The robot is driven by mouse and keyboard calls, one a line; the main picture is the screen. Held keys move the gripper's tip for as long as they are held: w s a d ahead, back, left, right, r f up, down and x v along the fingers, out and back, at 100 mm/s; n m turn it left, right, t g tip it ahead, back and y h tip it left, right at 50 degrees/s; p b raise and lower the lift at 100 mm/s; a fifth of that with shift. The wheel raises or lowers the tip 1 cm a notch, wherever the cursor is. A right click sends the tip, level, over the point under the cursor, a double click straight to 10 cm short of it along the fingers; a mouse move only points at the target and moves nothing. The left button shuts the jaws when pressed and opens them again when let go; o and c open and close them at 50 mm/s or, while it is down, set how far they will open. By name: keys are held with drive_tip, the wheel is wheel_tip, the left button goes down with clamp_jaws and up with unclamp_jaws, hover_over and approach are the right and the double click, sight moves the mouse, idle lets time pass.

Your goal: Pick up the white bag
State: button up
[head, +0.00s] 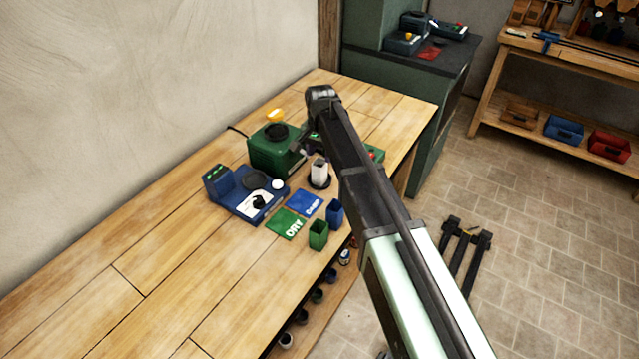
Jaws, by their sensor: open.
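A small white upright thing (319,169), which looks like the white bag, stands on a round black base on the wooden bench. It is too small to make out in detail. My gripper (303,149) hangs from the end of my arm, just above and left of the white thing, in front of the green machine (268,158). It is open, and I see nothing held in it. The fingers are dark and small against the machine, and the arm hides part of the bench behind the white thing.
A blue device (240,203) with a round plate stands left of the white thing. A green DRY card (286,224), a blue card (306,203), a green cup (318,235) and a blue cup (335,212) are in front. The bench's near left is clear.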

sight(319, 162)
drive_tip(key=f+b, duration=0.2)
drive_tip(key=f, duration=0.1)
drive_tip(key=f+b, duration=0.3)
drive_tip(key=shift+s+a+f, duration=0.15)
drive_tip(key=shift+s+f, duration=0.05)
drive_tip(key=shift+f, duration=0.05)
drive_tip(key=shift+r, duration=0.25)
drive_tip(key=c, duration=0.8)
wheel_tip(319, 162, up, 20)
drive_tip(key=p, duration=2)
